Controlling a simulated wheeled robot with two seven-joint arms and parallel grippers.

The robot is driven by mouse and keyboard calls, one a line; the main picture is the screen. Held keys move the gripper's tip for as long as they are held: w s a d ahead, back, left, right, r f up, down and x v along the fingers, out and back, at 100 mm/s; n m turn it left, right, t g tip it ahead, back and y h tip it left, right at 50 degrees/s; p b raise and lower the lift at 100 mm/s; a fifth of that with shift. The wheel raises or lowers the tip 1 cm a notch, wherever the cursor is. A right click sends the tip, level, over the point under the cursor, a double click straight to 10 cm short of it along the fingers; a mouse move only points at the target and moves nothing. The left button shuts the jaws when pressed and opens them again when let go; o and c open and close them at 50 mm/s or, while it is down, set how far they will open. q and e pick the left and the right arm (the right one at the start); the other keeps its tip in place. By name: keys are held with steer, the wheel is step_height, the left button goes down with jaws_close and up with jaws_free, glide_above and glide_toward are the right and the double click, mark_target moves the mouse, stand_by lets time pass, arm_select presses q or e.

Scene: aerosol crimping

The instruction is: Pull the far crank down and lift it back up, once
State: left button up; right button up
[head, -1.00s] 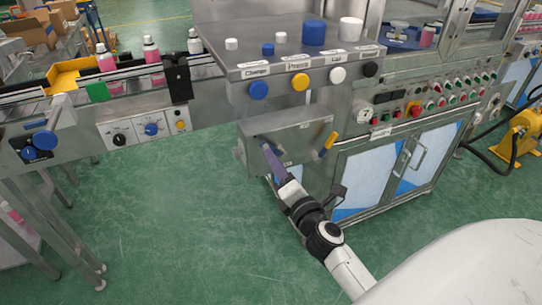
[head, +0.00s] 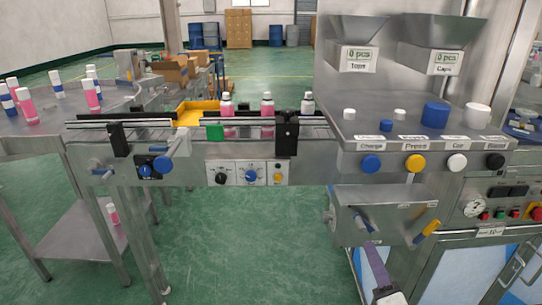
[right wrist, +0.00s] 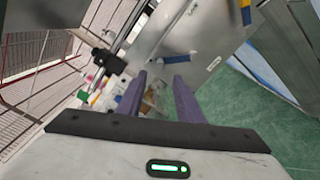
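A grey metal box (head: 395,208) hangs below the press shelf. A crank with a blue grip (head: 362,222) is on its left part, and a crank with a yellow grip (head: 428,231) is at its right end. I cannot tell for sure which is the far one. My right gripper (head: 372,247), with purple fingers, is just below the blue grip. In the right wrist view its fingers (right wrist: 160,76) are apart, with nothing seen clasped. The blue grip (right wrist: 179,59) shows just beyond the right finger's tip. My left gripper is out of view.
The shelf (head: 390,128) above the box carries white and blue caps, with coloured buttons on its front. A conveyor (head: 220,150) with bottles and a control panel (head: 248,173) stands to the left. A cabinet (head: 450,275) is at the right. Green floor is free below the conveyor.

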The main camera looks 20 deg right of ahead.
steer(key=s+a+f+n+g+y, duration=0.15)
steer(key=a+f+n+y, duration=0.4)
steer(key=n, duration=0.75)
steer(key=s+a+f+n+g+y, duration=0.1)
steer(key=s+a+f+n+y, duration=0.15)
steer(key=a+n, duration=0.85)
steer(key=s+f+n+g, duration=0.3)
steer(key=s+f+n, duration=0.3)
steer(key=n, duration=0.8)
steer(key=s+a+f+n+g+h, duration=0.1)
steer(key=s+f+n+g, duration=0.2)
steer(key=s+f+n, duration=0.4)
step_height(320, 180, down, 2)
steer(key=n, duration=0.8)
steer(key=shift+a, duration=0.25)
steer(key=shift+d, duration=0.15)
